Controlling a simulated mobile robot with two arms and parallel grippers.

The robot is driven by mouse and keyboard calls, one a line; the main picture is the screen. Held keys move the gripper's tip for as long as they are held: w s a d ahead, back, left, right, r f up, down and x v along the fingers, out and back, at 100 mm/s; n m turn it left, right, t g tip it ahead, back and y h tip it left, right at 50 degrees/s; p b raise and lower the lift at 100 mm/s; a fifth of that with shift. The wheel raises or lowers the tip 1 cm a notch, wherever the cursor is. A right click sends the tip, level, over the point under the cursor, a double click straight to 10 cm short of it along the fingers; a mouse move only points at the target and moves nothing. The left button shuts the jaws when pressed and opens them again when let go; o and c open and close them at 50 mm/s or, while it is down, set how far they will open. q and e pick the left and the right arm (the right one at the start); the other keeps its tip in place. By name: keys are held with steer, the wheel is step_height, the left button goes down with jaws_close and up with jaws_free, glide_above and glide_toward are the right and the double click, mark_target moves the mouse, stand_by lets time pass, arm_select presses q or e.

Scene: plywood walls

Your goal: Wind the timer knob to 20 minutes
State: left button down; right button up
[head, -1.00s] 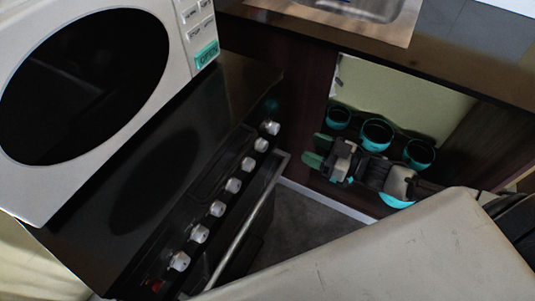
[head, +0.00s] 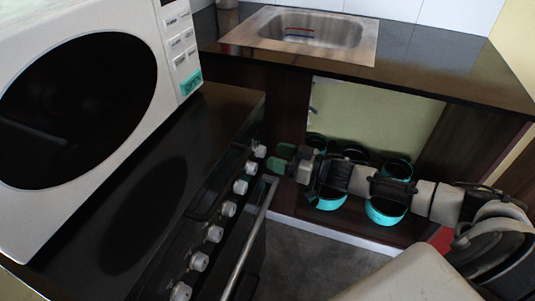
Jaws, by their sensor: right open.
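A row of several pale knobs runs along the black front panel of the stove (head: 205,215). The far-end knob (head: 259,151) is closest to my right gripper (head: 276,159). I cannot tell which knob is the timer, and no minute marks are readable. My right gripper has green fingertips, is open and looks empty. It is just right of the far-end knobs, pointing left toward them; contact cannot be made out. My left gripper is not in view.
A white microwave (head: 182,75) stands on the stove top at the left. An oven handle (head: 248,240) runs below the knobs. Behind are a dark counter (head: 420,65) with a steel sink (head: 345,35) and teal pots (head: 386,209) on an open shelf beneath.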

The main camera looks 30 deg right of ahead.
mark_target(265, 152)
steer(key=shift+x, duration=1.75)
steer(key=c, duration=0.9)
steer(key=o, duration=0.9)
